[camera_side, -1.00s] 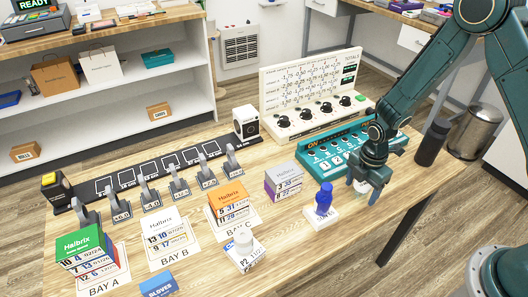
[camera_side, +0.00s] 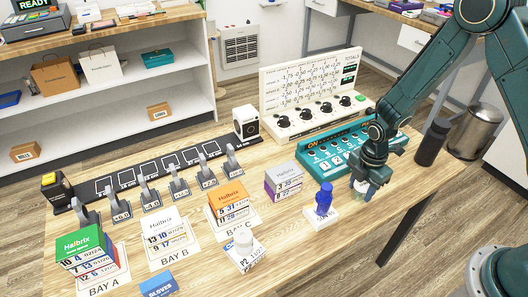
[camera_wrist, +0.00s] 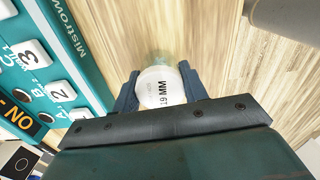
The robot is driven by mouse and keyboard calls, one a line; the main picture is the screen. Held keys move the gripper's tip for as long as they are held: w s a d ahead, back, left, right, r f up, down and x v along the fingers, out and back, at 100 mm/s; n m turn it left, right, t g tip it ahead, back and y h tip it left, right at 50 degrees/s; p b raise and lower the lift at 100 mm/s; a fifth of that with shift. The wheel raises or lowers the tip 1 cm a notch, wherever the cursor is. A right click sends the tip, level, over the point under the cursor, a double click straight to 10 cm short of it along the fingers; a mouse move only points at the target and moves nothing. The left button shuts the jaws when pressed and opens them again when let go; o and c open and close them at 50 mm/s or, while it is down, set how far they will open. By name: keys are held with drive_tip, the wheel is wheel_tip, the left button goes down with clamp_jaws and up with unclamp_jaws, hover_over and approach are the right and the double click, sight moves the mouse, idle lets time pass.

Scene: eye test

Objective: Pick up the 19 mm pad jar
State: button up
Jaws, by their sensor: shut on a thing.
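The 19 mm pad jar (camera_wrist: 158,88) has a white top printed "19 MM" and a clear greenish body. In the wrist view it is between the two dark blue fingers of my gripper (camera_wrist: 157,76), which are shut on it from both sides. In the side view my gripper (camera_side: 363,186) is low at the table's right part, and the jar (camera_side: 359,195) is partly hidden by it. I cannot tell whether the jar touches the table.
A teal button console (camera_side: 335,155) stands just behind my gripper.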

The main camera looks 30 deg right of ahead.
sight(363, 183)
drive_tip(key=shift+r, duration=0.1)
wheel_tip(363, 183, up, 20)
idle(0.8)
idle(0.5)
